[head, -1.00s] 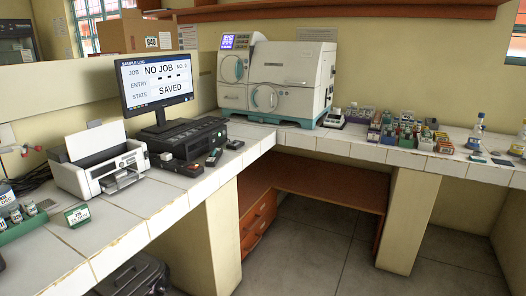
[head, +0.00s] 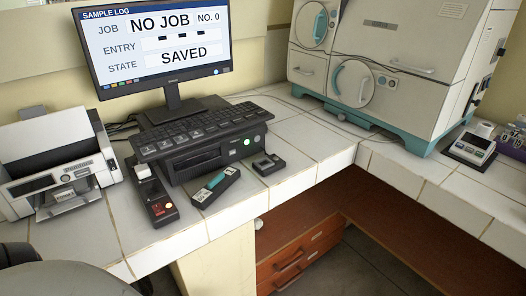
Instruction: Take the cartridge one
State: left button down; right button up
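Nothing in the head view is clearly marked as a cartridge one. A black handheld-size piece with a teal face (head: 216,184) lies on the white tiled counter in front of the black box under the keyboard. I cannot tell whether it is a cartridge. Left of it is a dark device with a white top and a red display (head: 158,200). Right of it is a small dark block (head: 268,164). Neither gripper is in view. A grey rounded part, likely my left arm, shows at the lower left.
A monitor (head: 160,50) reads NO JOB, NO. 0, SAVED. A keyboard (head: 205,125) rests on a black box (head: 212,155) with a green light. A printer (head: 60,165) stands left, a large white-teal machine (head: 390,65) back right. A small display device (head: 470,148) stands at right.

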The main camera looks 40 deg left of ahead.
aim_at(202, 199)
jog(key=i, duration=1.7)
jog(key=u, duration=4.2)
